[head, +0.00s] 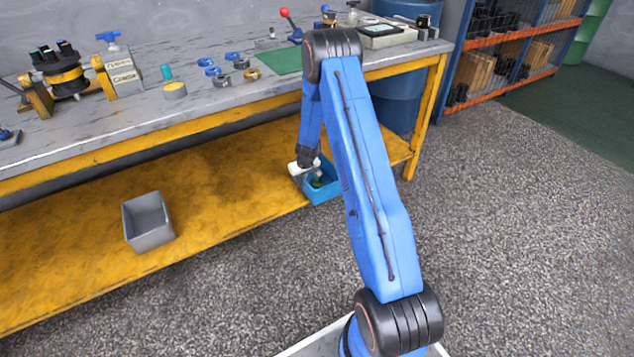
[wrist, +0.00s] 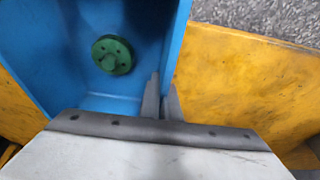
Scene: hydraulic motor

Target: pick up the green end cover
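The green end cover (wrist: 112,55) is a round disc with a raised centre and small holes. It lies inside the blue bin (wrist: 55,60), against its inner floor, in the upper left of the wrist view. In the head view the cover (head: 317,183) is a small green patch in the blue bin (head: 325,194). In the head view the white gripper body hides part of the bin.
The blue bin stands at the edge of the yellow lower shelf (head: 215,215). A grey bin (head: 148,222) stands farther left on that shelf. The workbench top (head: 140,110) above carries several parts, including a green mat (head: 280,61). The floor at the right is clear.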

